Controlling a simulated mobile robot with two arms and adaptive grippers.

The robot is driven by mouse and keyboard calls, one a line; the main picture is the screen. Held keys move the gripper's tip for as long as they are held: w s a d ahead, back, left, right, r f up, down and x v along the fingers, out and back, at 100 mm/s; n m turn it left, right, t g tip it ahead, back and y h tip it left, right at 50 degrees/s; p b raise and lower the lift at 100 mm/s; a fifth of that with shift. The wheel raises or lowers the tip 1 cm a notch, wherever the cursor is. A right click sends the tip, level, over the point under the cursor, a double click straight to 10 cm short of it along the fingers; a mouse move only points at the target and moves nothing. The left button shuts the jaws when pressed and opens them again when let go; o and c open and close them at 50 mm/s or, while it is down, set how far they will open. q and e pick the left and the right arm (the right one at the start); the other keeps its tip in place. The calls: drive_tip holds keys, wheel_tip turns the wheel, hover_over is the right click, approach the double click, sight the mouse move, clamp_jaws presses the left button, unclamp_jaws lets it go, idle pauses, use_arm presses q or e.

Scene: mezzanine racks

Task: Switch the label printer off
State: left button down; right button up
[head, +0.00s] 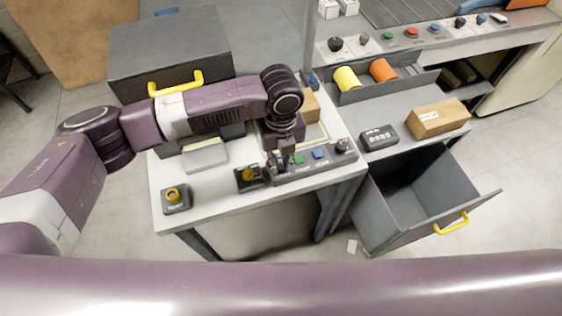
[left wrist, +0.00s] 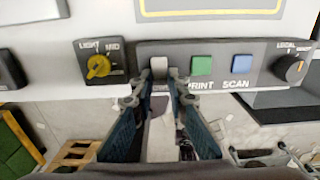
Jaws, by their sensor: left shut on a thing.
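A dark control strip (left wrist: 215,60) at the bench's front edge carries a pale switch (left wrist: 157,66), a green button (left wrist: 201,66) marked PRINT, a blue button (left wrist: 241,64) marked SCAN and a black knob (left wrist: 290,68). My left gripper (left wrist: 161,84) points down at the strip, its two fingertips shut on the pale switch, one on each side. The lettering under the switch is mostly hidden by the fingers. In the head view my left gripper (head: 284,160) is at the strip's left end, left of the green button (head: 298,159). My right gripper is out of view.
Left of the strip are a yellow dial box (head: 249,178) and a separate yellow-button box (head: 176,198). A dark case (head: 170,55) with a yellow handle stands behind my left arm. An open drawer (head: 420,200) juts out at right, below a cardboard box (head: 437,118).

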use_arm(q)
drive_tip(key=shift+w+r+g, duration=0.15)
drive_tip(key=shift+w+g, duration=0.05)
drive_tip(key=shift+g, duration=0.2)
drive_tip(key=shift+w+a+g, duration=0.1)
drive_tip(key=shift+g, duration=0.3)
drive_tip(key=shift+w+g+h+b, duration=0.15)
drive_tip(key=shift+g+h+b, duration=0.15)
drive_tip(key=shift+g+h, duration=0.15)
drive_tip(key=shift+g, duration=0.55)
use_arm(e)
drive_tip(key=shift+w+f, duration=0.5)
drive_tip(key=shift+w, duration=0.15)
use_arm(q)
drive_tip(key=c, duration=2.2)
unclamp_jaws()
drive_tip(key=shift+o, duration=0.2)
drive_tip(key=shift+w+a+r, duration=0.1)
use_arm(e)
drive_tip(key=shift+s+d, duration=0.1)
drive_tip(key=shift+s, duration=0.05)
use_arm(q)
drive_tip(key=v, duration=1.2)
drive_tip(key=shift+a, duration=0.1)
